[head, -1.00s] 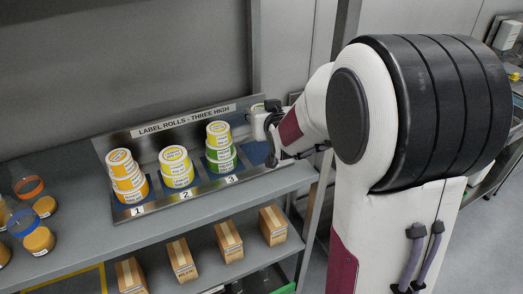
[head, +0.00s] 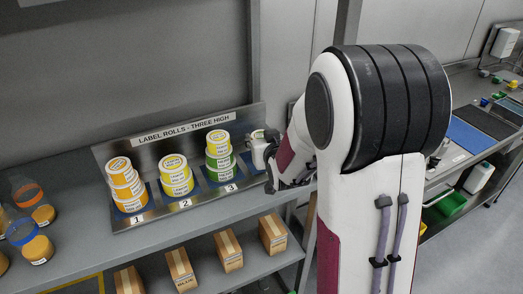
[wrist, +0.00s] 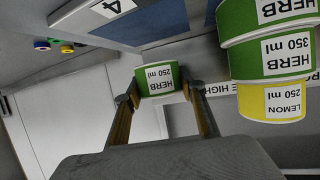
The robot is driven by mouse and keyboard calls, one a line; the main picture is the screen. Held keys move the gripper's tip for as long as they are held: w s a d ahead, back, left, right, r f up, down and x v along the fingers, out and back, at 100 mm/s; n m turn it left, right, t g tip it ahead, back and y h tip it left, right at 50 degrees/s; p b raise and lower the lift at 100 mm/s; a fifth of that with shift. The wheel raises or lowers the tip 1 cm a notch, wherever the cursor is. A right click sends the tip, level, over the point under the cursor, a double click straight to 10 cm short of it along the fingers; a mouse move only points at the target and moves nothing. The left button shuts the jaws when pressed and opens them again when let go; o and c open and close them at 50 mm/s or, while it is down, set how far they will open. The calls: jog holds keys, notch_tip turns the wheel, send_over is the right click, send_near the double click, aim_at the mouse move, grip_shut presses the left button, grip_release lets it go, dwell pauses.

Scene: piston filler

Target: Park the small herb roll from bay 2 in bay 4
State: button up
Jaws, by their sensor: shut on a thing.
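The small herb roll (wrist: 160,82), green with a white "HERB 250 ml" label, is between the fingers of my gripper (wrist: 160,98) in the wrist view, which shows it upside down. My gripper is shut on it. The blue pad of bay 4 (wrist: 155,22) and its "4" plate (wrist: 112,8) lie just past the roll; I cannot tell whether the roll touches the pad. In the head view my gripper (head: 268,165) is right of bay 3, and it and my arm largely hide bay 4. Bay 2 holds a stack of yellow rolls (head: 176,178).
Bay 3 beside my gripper holds green herb rolls (head: 219,166) with a yellow lemon roll (head: 218,141) on top. Bay 1 holds an orange stack (head: 126,188). Jars (head: 38,249) stand at the left; boxes (head: 228,250) are on the shelf below.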

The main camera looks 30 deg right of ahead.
jog(key=shift+f, duration=0.3)
jog(key=shift+f, duration=1.75)
jog(key=shift+f, duration=0.2)
jog(key=o, duration=1.3)
jog(key=shift+r, duration=0.15)
jog(key=shift+s, duration=0.1)
jog(key=shift+s+a+r, duration=0.1)
jog(key=shift+s+r, duration=0.2)
jog(key=shift+s, duration=0.2)
jog(key=shift+v, duration=3.05)
